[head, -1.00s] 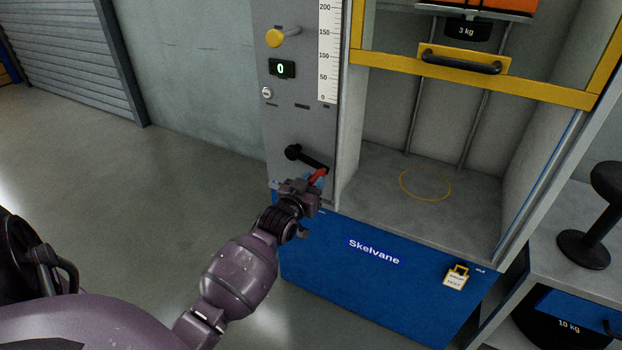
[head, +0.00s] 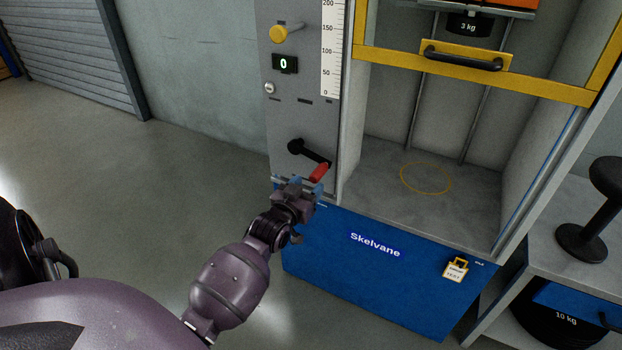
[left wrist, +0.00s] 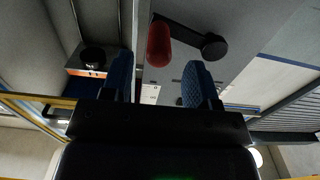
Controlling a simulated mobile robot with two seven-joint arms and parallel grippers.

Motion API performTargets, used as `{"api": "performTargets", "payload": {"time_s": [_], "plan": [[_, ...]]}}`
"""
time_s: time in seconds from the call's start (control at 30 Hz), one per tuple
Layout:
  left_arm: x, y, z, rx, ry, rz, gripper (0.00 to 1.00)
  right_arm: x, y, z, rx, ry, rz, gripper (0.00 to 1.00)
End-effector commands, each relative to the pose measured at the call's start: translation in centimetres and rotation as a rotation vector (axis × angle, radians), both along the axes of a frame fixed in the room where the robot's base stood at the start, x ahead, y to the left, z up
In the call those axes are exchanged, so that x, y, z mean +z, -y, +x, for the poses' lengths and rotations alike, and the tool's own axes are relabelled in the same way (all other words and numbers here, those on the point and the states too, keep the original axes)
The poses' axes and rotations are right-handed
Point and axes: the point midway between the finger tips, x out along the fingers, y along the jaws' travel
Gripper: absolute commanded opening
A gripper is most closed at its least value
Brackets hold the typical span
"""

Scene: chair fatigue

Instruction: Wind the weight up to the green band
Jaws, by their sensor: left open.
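The black crank (head: 308,154) with a red handle (head: 319,172) is on the grey panel of the machine. My left gripper (head: 303,186) is just below the red handle. In the left wrist view the two blue fingers of my left gripper (left wrist: 160,82) are apart, and the red handle (left wrist: 159,44) stands beyond the tips, roughly in line with the gap. The weight (head: 470,25), marked 3 kg, hangs at the top of the bay. A ruler scale (head: 332,50) runs up the panel, cut off at the top. No green band shows. My right gripper is not in view.
A yellow guard frame (head: 475,73) with a black bar handle crosses the bay. A yellow knob (head: 279,34) and a display reading 0 (head: 285,64) sit above the crank. A shelf with a 10 kg weight (head: 560,320) stands at the right.

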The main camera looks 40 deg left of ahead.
Motion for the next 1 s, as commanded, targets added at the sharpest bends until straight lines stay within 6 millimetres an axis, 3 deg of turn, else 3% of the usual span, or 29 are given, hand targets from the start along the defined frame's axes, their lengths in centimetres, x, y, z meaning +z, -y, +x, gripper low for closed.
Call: {"api": "performTargets", "payload": {"time_s": [0.2, 0.4, 1.0], "plan": [[0.3, 0.8, -3.7, 0.001, 0.003, 0.000, 0.54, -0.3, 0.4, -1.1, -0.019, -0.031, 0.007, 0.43], [0.1, 1.4, -5.8, 0.000, 0.000, 0.000, 0.54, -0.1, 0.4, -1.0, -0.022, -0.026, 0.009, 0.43], [0.0, 1.6, -6.5, 0.000, -0.001, 0.001, 0.54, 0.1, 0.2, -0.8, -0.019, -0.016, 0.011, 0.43]]}}
